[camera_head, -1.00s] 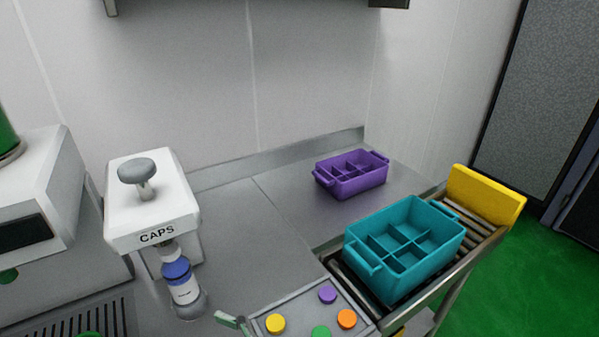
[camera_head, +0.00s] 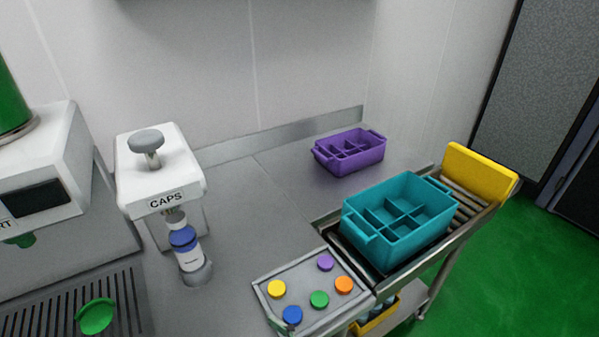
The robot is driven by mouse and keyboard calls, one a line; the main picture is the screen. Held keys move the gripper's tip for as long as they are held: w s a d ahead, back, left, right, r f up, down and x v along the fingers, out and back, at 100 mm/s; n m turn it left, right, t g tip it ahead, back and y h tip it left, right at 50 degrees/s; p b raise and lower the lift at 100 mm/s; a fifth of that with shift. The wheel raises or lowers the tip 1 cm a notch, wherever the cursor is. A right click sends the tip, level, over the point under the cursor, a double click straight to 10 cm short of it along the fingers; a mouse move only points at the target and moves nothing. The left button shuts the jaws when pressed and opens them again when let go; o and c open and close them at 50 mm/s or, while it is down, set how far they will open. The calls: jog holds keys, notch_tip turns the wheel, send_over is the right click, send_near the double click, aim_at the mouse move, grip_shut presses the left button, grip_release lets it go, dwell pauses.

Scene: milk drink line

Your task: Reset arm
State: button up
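My gripper is not in view, and no part of my arm can be made out. A white capping machine (camera_head: 160,180) marked CAPS, with a grey knob on top, stands on the steel counter at the left. A white bottle with a blue cap (camera_head: 189,256) stands upright under its head.
A grey tray (camera_head: 300,270) holds several coloured caps. A teal divided crate (camera_head: 385,250) sits on a roller rack with a yellow end stop (camera_head: 478,174). A purple divided crate (camera_head: 348,160) stands behind. A green round item (camera_head: 96,316) is at the drip grate. The mid-counter is clear.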

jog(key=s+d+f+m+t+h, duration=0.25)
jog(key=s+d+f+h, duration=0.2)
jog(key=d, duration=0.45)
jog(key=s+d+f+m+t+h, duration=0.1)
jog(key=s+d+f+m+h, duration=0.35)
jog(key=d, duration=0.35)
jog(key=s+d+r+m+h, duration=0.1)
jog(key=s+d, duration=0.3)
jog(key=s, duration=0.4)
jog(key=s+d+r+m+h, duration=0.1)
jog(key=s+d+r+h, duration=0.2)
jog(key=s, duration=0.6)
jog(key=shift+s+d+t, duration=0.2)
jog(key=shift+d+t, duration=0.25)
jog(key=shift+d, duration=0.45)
